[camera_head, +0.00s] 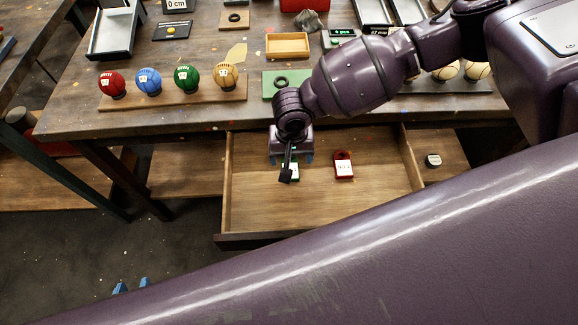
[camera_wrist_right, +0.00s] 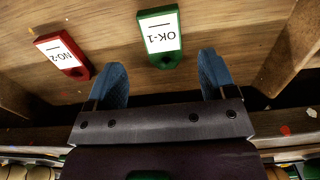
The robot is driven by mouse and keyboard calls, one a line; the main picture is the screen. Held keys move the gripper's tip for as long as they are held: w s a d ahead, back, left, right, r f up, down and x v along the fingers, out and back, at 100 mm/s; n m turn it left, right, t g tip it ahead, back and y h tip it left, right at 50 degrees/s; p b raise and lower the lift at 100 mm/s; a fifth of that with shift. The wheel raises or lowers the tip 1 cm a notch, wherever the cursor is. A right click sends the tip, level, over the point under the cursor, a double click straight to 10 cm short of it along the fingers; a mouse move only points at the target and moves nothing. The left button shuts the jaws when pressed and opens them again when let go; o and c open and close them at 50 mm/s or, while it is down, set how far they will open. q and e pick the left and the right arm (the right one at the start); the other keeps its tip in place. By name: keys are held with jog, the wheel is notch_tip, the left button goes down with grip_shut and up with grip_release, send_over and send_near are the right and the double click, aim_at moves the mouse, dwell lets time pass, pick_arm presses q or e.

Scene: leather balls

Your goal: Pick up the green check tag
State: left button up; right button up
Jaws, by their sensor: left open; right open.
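The green check tag (camera_head: 293,172) lies in the open wooden drawer, partly hidden by my right wrist in the head view. In the right wrist view the green tag (camera_wrist_right: 161,38) shows a white label reading OK-1. My right gripper (camera_head: 291,160) is open and empty over the back of the drawer. In the wrist view its blue fingertips (camera_wrist_right: 163,62) stand to either side of the tag's near end, with a gap on both sides. I cannot tell the height above the tag. My left gripper (camera_head: 132,286) shows only blue fingertips, apart, low at the left, away from the drawer.
A red tag (camera_head: 343,165), also in the wrist view (camera_wrist_right: 65,56), lies to the green tag's right in the head view. The drawer (camera_head: 315,210) has walls around it; its front is clear. The table edge is behind it, with balls on a wooden rack (camera_head: 172,93) above.

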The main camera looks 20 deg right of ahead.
jog(key=shift+f, duration=0.4)
jog(key=f, duration=0.1)
jog(key=f+b, duration=0.1)
jog(key=f, duration=0.1)
jog(key=shift+s+a+f, duration=0.2)
jog(key=shift+f, duration=0.05)
jog(key=shift+f+b, duration=0.3)
jog(key=shift+f, duration=0.15)
jog(key=shift+c, duration=0.3)
jog(key=c, duration=0.9)
